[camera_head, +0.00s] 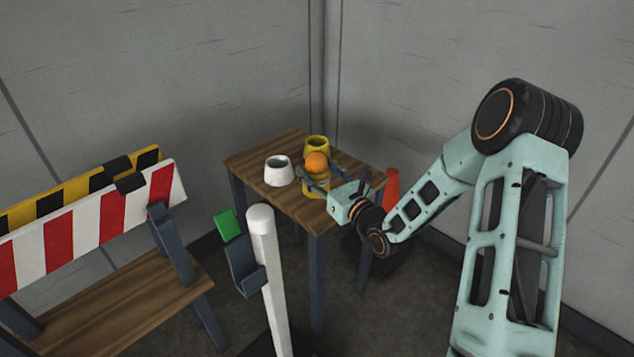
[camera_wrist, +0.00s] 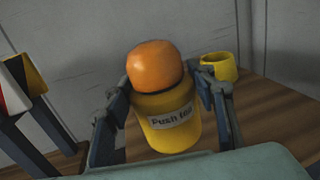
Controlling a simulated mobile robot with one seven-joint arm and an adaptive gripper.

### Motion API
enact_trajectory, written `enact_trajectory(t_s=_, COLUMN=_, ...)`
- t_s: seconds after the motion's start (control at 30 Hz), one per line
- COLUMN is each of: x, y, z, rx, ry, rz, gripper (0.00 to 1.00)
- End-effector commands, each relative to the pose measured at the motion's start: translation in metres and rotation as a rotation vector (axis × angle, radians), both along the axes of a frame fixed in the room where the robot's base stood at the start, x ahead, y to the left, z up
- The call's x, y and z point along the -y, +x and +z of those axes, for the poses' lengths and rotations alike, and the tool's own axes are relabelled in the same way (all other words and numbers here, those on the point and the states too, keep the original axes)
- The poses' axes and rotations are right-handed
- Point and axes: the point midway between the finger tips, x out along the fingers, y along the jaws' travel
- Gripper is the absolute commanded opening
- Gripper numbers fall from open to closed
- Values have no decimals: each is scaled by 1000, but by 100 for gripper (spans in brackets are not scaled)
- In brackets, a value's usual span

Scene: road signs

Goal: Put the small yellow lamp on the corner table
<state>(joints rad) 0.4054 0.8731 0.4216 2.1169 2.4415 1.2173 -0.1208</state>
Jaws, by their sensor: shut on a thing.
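The small yellow lamp (camera_wrist: 166,128) has a yellow body with a white label and an orange dome on top. My gripper (camera_wrist: 160,105) is shut on it, with one finger on each side of the body. In the head view the lamp (camera_head: 316,163) is upright at the front part of the corner table (camera_head: 263,165), partly hidden by my gripper (camera_head: 322,188). Whether its base touches the wooden top or hangs just above it, I cannot tell.
A white cup-like piece (camera_head: 278,170) and a yellow one (camera_head: 317,146) stand on the table near the lamp. An orange cone (camera_head: 392,186) is right of the table. A white post (camera_head: 268,275) stands in front. Striped barriers (camera_head: 95,228) and a wooden bench (camera_head: 120,310) are at left.

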Motion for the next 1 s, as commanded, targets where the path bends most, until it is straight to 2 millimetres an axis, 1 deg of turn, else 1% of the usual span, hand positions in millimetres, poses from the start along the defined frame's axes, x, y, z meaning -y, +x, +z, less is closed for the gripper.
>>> enact_trajectory(t_s=0.03, x=1, y=5, z=-8, rx=2, ry=1, rz=-1, gripper=18)
enact_trajectory(t_s=0.1, x=0, y=4, z=-21, rx=-2, ry=1, rz=0, gripper=18)
enact_trajectory(t_s=0.2, x=0, y=4, z=-33, rx=1, ry=2, rz=0, gripper=18)
enact_trajectory(t_s=0.47, x=0, y=4, z=-33, rx=3, ry=1, rz=0, gripper=18)
enact_trajectory(t_s=0.6, x=0, y=3, z=-38, rx=2, ry=1, rz=0, gripper=18)
enact_trajectory(t_s=0.63, x=0, y=3, z=-39, rx=0, ry=0, rz=0, gripper=52)
enact_trajectory(t_s=0.77, x=0, y=3, z=-38, rx=0, ry=0, rz=0, gripper=66)
enact_trajectory(t_s=0.8, x=0, y=3, z=-38, rx=0, ry=0, rz=0, gripper=68)
enact_trajectory(t_s=1.0, x=1, y=3, z=-38, rx=0, ry=0, rz=0, gripper=68)
